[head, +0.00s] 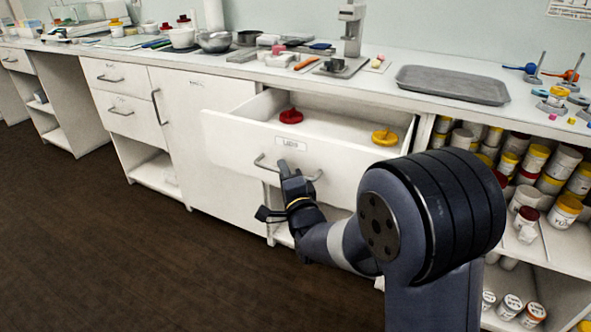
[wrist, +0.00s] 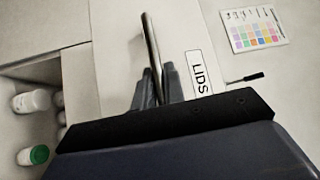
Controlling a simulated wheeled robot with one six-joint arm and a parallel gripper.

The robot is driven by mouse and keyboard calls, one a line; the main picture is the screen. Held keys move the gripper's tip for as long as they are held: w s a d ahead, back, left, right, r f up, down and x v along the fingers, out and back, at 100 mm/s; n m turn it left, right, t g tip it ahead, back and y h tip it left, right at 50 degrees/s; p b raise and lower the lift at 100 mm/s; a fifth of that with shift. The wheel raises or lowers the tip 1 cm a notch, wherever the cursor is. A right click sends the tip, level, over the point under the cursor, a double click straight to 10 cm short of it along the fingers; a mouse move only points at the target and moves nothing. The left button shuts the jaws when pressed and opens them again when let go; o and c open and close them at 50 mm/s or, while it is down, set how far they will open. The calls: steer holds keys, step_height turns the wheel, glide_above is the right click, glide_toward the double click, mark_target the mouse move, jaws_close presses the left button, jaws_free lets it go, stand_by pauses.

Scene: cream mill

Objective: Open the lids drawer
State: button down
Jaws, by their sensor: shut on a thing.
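The lids drawer (head: 260,146) stands pulled out from the white cabinet under the counter. Its front carries a label (head: 289,144), which reads "LIDS" in the wrist view (wrist: 199,73). A red lid (head: 290,115) and a yellow lid (head: 384,137) lie inside it. My gripper (head: 285,169) is at the drawer's bar handle (head: 313,177). In the wrist view my gripper's fingers (wrist: 158,84) are on both sides of the handle (wrist: 151,45), shut on it. My fingers hide part of the handle.
A grey tray (head: 452,84) lies on the counter (head: 375,76) above the drawer. Open shelves with many jars (head: 564,211) stand at the right. The dark floor (head: 120,240) is clear in front of the cabinets at the left.

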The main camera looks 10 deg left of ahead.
steer(key=s+a+b, duration=0.2)
steer(key=s, duration=0.4)
steer(key=shift+a, duration=0.1)
steer(key=c, duration=1.5)
jaws_free()
steer(key=v, duration=1.1)
steer(key=shift+p, duration=0.3)
steer(key=shift+a, duration=0.1)
